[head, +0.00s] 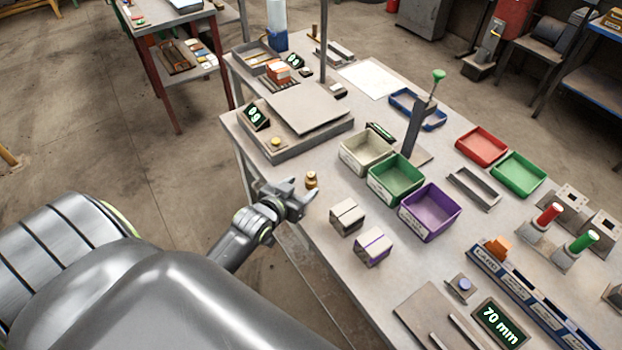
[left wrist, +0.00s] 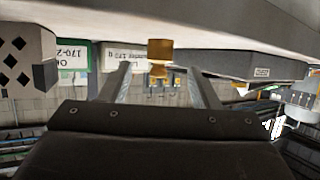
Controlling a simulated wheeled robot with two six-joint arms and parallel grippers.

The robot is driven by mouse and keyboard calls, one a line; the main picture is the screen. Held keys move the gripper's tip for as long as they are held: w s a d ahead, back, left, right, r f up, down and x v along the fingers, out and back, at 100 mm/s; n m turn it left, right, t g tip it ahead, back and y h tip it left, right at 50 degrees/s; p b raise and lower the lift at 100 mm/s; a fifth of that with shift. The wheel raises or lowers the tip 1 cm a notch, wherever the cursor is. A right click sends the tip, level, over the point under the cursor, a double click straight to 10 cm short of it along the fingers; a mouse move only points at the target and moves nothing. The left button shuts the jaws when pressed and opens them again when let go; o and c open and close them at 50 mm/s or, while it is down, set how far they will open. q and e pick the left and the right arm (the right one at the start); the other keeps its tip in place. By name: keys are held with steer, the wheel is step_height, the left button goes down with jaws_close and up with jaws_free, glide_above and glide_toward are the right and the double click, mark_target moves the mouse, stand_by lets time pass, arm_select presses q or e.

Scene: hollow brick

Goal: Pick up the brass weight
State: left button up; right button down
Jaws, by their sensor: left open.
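The brass weight (head: 311,180) is a small knobbed brass piece standing near the left edge of the workbench, in front of the scale. My left gripper (head: 298,190) is open at the bench edge, just left of the weight, with its fingers pointing toward it. In the left wrist view, which looks upside down, the brass weight (left wrist: 159,50) appears centred between and beyond the two open fingers (left wrist: 160,85). The weight does not look gripped. My right gripper is not in view.
The scale (head: 295,125) stands behind the weight. Two small blocks, one grey (head: 346,217) and one with a purple stripe (head: 373,247), stand to its right. Beige (head: 366,152), green (head: 395,178) and purple (head: 430,212) bins lie farther right. Bare bench surrounds the weight.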

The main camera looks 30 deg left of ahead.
mark_target(309, 181)
arm_select(q)
steer(key=shift+p+x, duration=0.7)
steer(key=shift+x, duration=2.3)
steer(key=shift+s, duration=0.1)
steer(key=c, duration=1.2)
